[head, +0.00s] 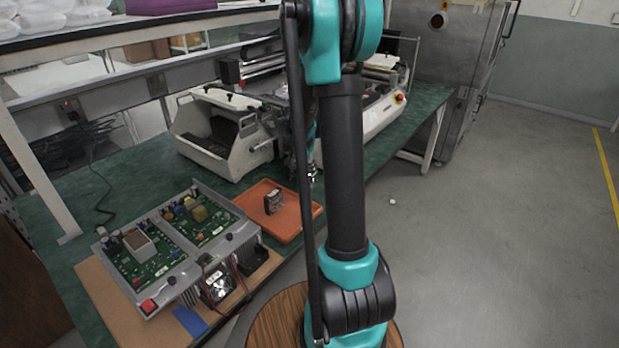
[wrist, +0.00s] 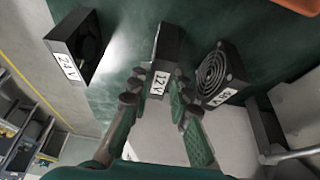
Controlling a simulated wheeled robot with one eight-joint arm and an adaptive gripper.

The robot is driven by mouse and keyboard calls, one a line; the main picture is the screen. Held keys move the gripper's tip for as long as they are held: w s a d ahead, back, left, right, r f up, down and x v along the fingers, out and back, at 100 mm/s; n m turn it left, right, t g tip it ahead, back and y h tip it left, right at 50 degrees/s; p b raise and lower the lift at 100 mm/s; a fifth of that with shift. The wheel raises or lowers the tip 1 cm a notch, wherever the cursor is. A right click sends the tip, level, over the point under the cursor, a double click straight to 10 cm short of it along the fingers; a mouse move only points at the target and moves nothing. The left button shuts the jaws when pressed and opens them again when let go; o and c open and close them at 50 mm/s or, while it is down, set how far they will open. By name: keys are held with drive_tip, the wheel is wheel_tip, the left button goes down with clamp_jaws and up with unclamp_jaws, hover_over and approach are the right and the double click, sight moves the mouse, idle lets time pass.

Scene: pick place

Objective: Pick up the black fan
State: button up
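The wrist view shows three black box-shaped things with white labels on a green surface. One marked 24 V (wrist: 88,42) is at the left, with a round opening. One marked 12 V (wrist: 168,48) is in the middle, its end between my fingertips. A black fan marked 48 V (wrist: 222,72) with a ringed grille is at the right. My gripper (wrist: 160,88) has its two fingers apart, one on each side of the 12 V piece; contact is not clear. In the head view my arm hides most of the gripper.
In the head view an orange tray (head: 295,228) holds a small dark fan-like piece (head: 273,201). A grey device with green boards (head: 170,245) stands on the green table (head: 85,200). White machines (head: 215,140) stand behind. Open floor (head: 500,200) lies to the right.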

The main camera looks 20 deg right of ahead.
clamp_jaws()
drive_tip(key=shift+r, duration=0.15)
wheel_tip(320, 180, up, 24)
idle(1.6)
drive_tip(key=shift+r, duration=0.1)
idle(0.4)
